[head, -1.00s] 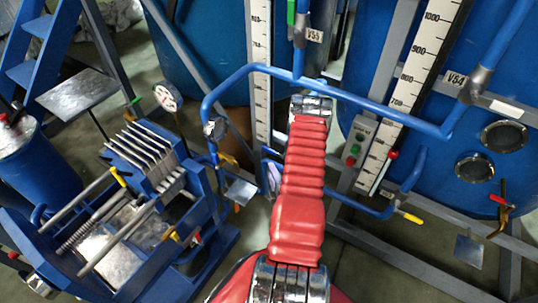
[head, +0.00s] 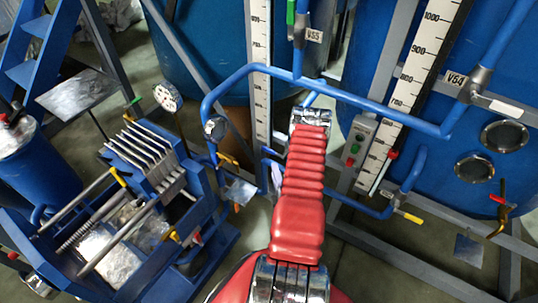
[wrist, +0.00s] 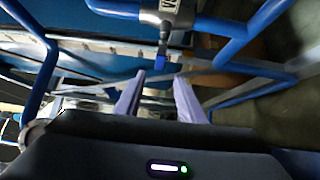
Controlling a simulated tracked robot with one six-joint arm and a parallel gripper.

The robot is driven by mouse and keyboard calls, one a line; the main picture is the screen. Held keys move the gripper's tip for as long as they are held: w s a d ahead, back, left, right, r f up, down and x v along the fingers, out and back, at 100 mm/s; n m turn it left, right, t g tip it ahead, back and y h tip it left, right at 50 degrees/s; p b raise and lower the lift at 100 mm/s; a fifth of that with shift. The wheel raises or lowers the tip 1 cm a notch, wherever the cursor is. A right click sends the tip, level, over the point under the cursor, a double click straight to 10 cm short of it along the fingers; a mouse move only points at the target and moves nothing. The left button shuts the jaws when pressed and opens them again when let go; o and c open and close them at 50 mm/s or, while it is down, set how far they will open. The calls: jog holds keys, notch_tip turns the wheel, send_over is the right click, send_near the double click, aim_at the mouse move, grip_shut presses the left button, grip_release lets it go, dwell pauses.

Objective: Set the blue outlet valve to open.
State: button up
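A valve with a short blue handle (wrist: 162,55) hangs from a metal fitting (wrist: 166,36) under a blue pipe in the wrist view, just ahead of my gripper. My gripper (wrist: 159,80) shows two pale lilac fingers spread apart, with nothing between them. The blue handle's end appears just beyond the gap between the fingertips; I cannot tell the exact distance. In the head view my red-sleeved arm covers the blue handle, and only a sliver of a lilac finger (head: 276,177) shows beside it.
Blue pipes (head: 365,97) cross around my arm, with tags V55 (head: 314,36) and V54 (head: 455,79) nearby. A yellow-handled valve (head: 412,217) and a red-handled valve (head: 497,199) are at right. A plate press (head: 150,160) stands at left.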

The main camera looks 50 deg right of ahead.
aim_at(269, 152)
jog(key=x, duration=1.1)
jog(key=shift+c, duration=0.5)
grip_shut()
jog(key=shift+a+f, duration=0.1)
